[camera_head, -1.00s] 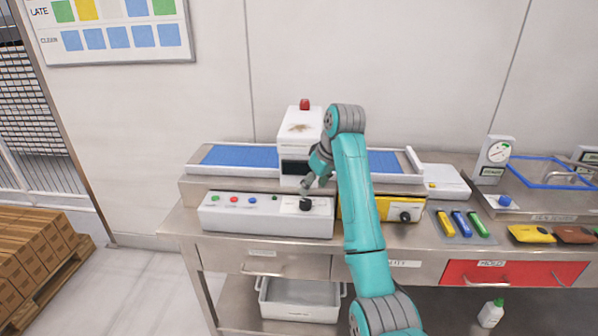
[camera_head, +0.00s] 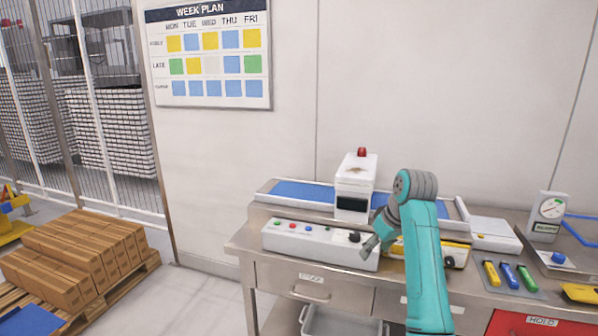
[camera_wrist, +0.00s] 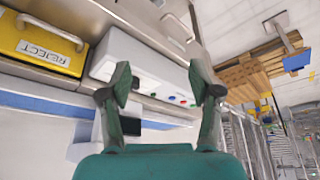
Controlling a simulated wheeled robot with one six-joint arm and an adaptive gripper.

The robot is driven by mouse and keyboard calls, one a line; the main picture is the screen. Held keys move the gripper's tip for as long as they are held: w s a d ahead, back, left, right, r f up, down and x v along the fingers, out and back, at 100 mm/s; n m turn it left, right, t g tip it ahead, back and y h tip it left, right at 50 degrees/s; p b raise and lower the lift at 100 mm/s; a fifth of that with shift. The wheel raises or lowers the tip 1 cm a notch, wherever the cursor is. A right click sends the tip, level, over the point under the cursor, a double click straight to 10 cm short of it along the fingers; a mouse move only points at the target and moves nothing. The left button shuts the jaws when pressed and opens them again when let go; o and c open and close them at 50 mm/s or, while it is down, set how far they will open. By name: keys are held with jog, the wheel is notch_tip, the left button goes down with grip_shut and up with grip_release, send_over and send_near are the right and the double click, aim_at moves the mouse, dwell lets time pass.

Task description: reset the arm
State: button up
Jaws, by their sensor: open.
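My arm, teal with grey joints, rises in front of the bench in the head view. My gripper (camera_head: 371,245) is small there and appears just right of the black knob (camera_head: 354,236) on the white control box (camera_head: 308,243). In the wrist view my gripper (camera_wrist: 162,88) shows two dark fingers spread wide with nothing between them. The control box (camera_wrist: 148,72) with its coloured buttons lies beyond the fingers. I cannot tell the exact gap between fingers and box.
A blue conveyor (camera_head: 303,192) with a white scanner housing (camera_head: 355,185) stands behind the box. A yellow reject bin (camera_head: 456,254) is right of my arm. Coloured markers (camera_head: 509,274) lie farther right. A pallet of cartons (camera_head: 75,260) stands on the floor at left.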

jog(key=s+a+f+m+t, duration=0.1)
jog(key=s+f, duration=0.2)
jog(key=f, duration=0.9)
jog(key=s+f+m+t, duration=0.1)
jog(key=s+f, duration=0.3)
jog(key=f, duration=0.7)
jog(key=s+f+m+t+h, duration=0.1)
jog(key=s+f+m+t, duration=0.15)
jog(key=s+f, duration=1.35)
jog(key=s+r+t+h, duration=0.1)
jog(key=s+r+t, duration=0.25)
jog(key=s, duration=2.05)
jog(key=s+r+m+t, duration=0.1)
jog(key=s+r+t, duration=0.1)
jog(key=s+r, duration=1.5)
jog(key=shift+a+r+t, duration=0.15)
jog(key=shift+a+t, duration=0.15)
jog(key=shift+t, duration=0.1)
